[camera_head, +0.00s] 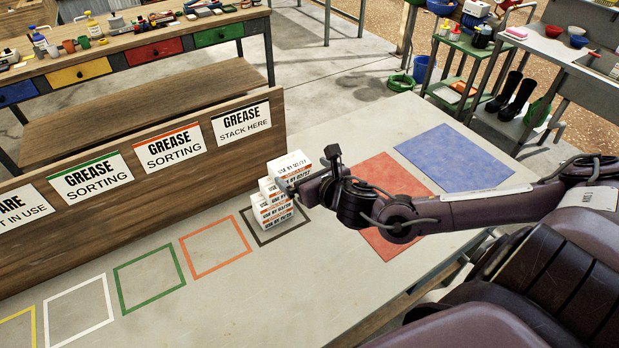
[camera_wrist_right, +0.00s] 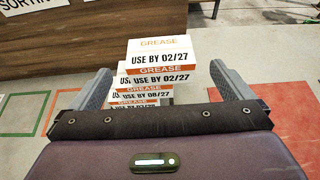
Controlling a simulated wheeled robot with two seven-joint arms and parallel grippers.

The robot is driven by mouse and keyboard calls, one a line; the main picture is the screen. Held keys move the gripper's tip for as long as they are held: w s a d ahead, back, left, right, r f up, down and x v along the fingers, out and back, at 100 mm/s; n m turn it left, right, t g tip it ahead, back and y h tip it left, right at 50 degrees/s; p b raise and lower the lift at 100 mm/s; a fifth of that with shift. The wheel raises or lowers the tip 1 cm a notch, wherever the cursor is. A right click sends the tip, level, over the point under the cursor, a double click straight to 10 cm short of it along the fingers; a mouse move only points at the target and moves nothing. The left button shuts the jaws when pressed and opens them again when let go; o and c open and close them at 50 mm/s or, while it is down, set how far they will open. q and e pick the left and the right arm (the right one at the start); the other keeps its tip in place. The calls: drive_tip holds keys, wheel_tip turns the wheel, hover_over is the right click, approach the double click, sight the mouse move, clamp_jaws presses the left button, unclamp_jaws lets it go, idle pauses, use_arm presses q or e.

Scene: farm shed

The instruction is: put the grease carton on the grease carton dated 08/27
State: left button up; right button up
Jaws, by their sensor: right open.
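A stack of white grease cartons with orange bands (camera_head: 272,211) stands in the dark outlined square by the "GREASE STACK HERE" sign. The top carton (camera_head: 288,161) sits a little to the right of those below and reads "USE BY 02/27" in the right wrist view (camera_wrist_right: 160,56). My right gripper (camera_head: 297,181) is at the stack's right side. Its fingers (camera_wrist_right: 163,88) are apart, one on each side of the cartons. My left gripper is out of view.
A wooden board with signs (camera_head: 160,150) runs behind the stack. Orange (camera_head: 216,247), green (camera_head: 149,278) and white outlined squares lie empty to the left. Red (camera_head: 385,180) and blue (camera_head: 442,157) mats lie bare to the right. The front of the table is clear.

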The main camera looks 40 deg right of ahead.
drive_tip(key=shift+v, duration=1)
